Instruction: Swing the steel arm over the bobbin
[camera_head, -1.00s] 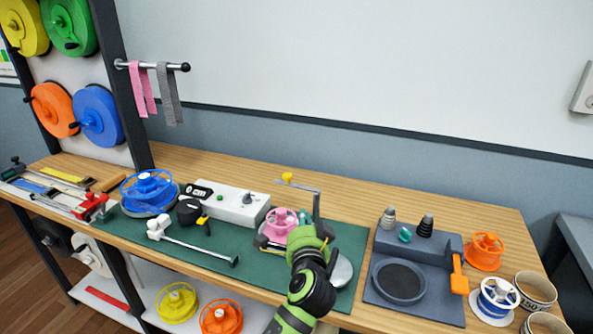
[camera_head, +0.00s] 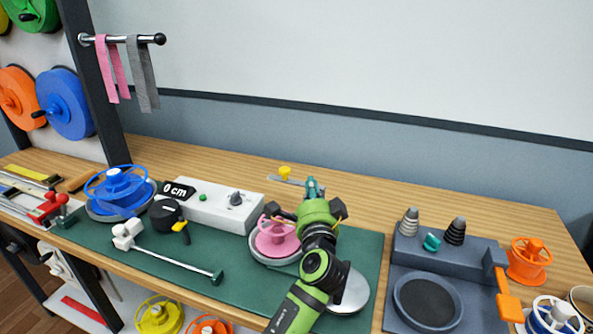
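The pink bobbin (camera_head: 277,238) sits on a round base on the green mat, left of my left gripper. The steel arm (camera_head: 293,181) is a thin bar with a yellow knob (camera_head: 284,172), pointing left behind the bobbin, not over it. My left gripper (camera_head: 313,187) comes up from the bottom, at the bar's right end, and hides its upright post. Its teal tips look close together; I cannot tell whether they hold or touch anything. A shiny round disc (camera_head: 352,293) shows partly behind my arm. My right gripper is not in view.
A white box with a "0 cm" display (camera_head: 222,207) and a blue reel (camera_head: 122,188) stand left. A white-headed rod (camera_head: 172,252) lies in front. A dark tray (camera_head: 400,305) with spring cones is right, beside an orange spool (camera_head: 528,258). The wood behind is mostly clear.

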